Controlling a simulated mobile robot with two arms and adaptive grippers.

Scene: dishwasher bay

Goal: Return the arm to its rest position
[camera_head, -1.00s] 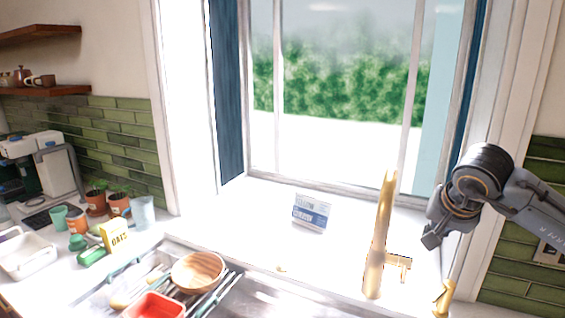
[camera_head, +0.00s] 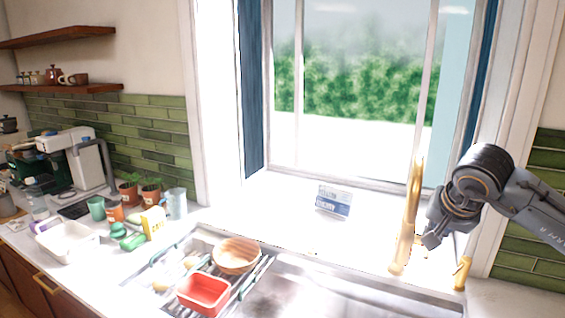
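My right arm comes in from the right edge, with a dark rounded joint in front of the window frame. The end part of this arm (camera_head: 447,216) hangs down just right of the gold faucet (camera_head: 410,215) and slightly overlaps it in the picture. No fingertips can be made out there, so I cannot tell if the gripper is open or shut, and no held thing shows. My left arm and gripper are not in view.
The sink (camera_head: 330,295) holds a rack with a wooden bowl (camera_head: 236,254) and a red container (camera_head: 204,294). A small blue-and-white box (camera_head: 334,202) stands on the window ledge. A white tub (camera_head: 66,243), a yellow box (camera_head: 153,224) and a coffee machine (camera_head: 88,165) crowd the left counter.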

